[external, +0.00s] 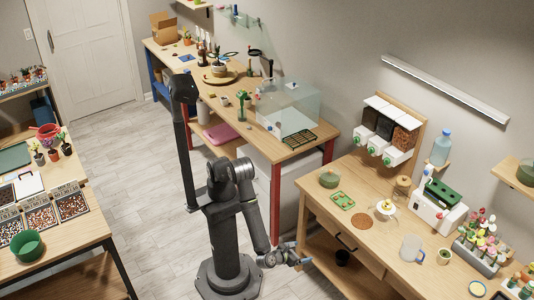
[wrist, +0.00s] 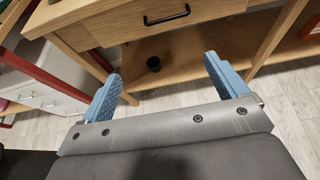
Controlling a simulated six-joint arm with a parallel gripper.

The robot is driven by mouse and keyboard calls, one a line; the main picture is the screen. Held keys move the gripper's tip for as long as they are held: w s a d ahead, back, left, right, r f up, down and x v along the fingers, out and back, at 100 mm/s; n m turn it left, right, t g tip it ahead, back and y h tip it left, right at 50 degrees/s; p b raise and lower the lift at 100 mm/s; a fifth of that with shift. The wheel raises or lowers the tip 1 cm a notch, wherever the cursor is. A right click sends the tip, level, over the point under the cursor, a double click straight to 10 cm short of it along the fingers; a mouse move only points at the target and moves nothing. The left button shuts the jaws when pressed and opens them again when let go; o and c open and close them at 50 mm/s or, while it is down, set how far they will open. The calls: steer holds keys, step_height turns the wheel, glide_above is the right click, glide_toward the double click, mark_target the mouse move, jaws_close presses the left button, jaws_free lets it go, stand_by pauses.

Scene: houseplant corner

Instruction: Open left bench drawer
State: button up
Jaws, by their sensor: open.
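The wooden bench (external: 375,250) stands at the right of the external view. Its left drawer (external: 340,236) has a wooden front and a dark bar handle (wrist: 167,15). The drawer looks shut. In the wrist view the drawer front (wrist: 120,25) spans the top, with the handle near the top edge. My gripper (external: 303,259) is low in front of the bench's left end. In the wrist view my gripper (wrist: 162,68) has its blue fingers wide apart with nothing between them. The handle lies beyond the fingertips and is not touched.
A small black pot (wrist: 153,64) sits on the bench's lower shelf (wrist: 185,68) under the drawer. A bench leg (wrist: 275,40) stands right of the fingers. A red-legged table (external: 276,205) with white drawers (wrist: 40,90) stands to the left. The floor (external: 150,150) is clear.

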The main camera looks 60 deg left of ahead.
steer(key=c, duration=1.1)
steer(key=shift+a+f, duration=0.1)
steer(key=shift+f, duration=0.3)
steer(key=shift+c, duration=0.4)
step_height(320, 180, down, 12)
steer(key=s+a+g, duration=0.1)
steer(key=a+g, duration=0.2)
steer(key=g, duration=0.3)
steer(key=n+t+h, duration=0.4)
steer(key=n+h, duration=0.7)
steer(key=h, duration=0.1)
glide_toward(344, 245)
steer(key=x, duration=1)
steer(key=shift+w+f, duration=0.2)
steer(key=shift+w, duration=0.05)
